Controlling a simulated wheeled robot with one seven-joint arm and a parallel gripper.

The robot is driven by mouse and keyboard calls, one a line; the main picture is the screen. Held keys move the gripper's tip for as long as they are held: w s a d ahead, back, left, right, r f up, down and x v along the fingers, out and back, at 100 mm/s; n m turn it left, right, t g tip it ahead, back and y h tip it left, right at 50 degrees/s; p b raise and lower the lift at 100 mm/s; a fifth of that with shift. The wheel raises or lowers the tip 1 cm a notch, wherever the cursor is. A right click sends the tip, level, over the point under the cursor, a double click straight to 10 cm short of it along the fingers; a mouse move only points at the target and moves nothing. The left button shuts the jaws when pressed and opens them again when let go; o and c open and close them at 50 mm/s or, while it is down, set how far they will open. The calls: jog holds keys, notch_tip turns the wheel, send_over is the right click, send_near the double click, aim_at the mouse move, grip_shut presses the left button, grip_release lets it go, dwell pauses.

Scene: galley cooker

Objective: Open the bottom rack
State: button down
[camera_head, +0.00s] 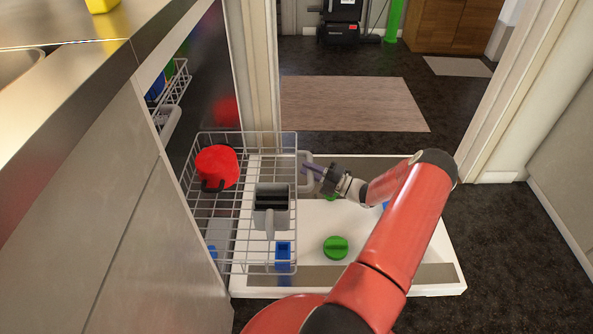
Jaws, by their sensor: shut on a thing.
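The bottom rack (237,249) is a grey wire basket. It stands out from the dishwasher at left, over the lowered white door (428,240). A light handle (303,183) sits at its right end. My gripper (314,170) reaches in from the right and is shut on this handle; the fingertips are small and partly hidden. The rack's far left end is hidden by the cabinet front.
An upper rack (172,97) with blue and green items is inside the dishwasher. A green round piece (336,247) lies on the door's inner face. The counter (100,62) overhangs at left. Dark floor (500,250) is clear to the right, and a beige mat (350,104) lies beyond.

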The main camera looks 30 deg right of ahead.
jog(key=shift+s+d, duration=0.3)
jog(key=shift+d, duration=0.1)
jog(key=c, duration=1.3)
grip_release()
